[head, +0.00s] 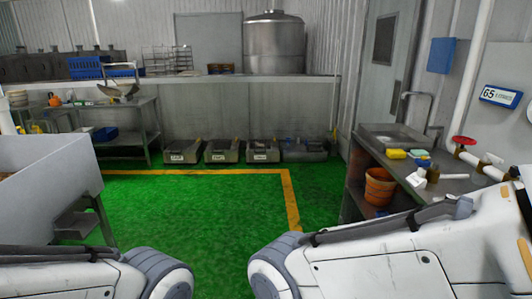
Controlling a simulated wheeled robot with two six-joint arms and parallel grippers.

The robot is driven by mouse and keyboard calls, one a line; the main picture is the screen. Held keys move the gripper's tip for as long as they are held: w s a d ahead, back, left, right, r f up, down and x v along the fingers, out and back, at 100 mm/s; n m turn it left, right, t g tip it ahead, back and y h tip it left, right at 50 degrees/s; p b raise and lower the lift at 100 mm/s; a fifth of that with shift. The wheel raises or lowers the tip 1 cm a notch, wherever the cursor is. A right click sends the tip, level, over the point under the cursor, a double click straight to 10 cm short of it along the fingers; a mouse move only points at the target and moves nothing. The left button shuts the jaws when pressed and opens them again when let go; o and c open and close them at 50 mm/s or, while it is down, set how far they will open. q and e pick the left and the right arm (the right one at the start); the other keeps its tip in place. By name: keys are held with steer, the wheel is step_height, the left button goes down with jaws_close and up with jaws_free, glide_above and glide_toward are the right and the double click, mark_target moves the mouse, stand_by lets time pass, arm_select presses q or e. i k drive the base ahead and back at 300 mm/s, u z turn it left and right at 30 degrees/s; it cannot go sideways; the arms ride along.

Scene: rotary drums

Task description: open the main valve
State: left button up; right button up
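A red round valve handwheel (464,141) sits on a white pipe (470,158) that runs along the wall above the right-hand counter. It is the only red wheel I can see. Smaller brownish fittings (489,161) sit farther right along the same pipe. Which fitting is the main valve is not labelled in view. My two arms show at the bottom left and bottom right, low and in front. Neither gripper can be made out, and no part of my arms touches the red wheel.
A metal sink counter (395,138) at the right holds sponges (396,154) and small bottles. An orange bucket (379,187) stands on its lower shelf. Metal tubs (222,151) line the back wall. The green floor (200,205) in the middle is clear.

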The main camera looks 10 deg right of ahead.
mark_target(463, 141)
steer(key=u, duration=0.05)
steer(key=i, duration=1.9)
steer(key=z, duration=0.7)
steer(key=i, duration=1.2)
steer(key=z, duration=1.55)
steer(key=i, duration=0.75)
steer(key=z, duration=0.45)
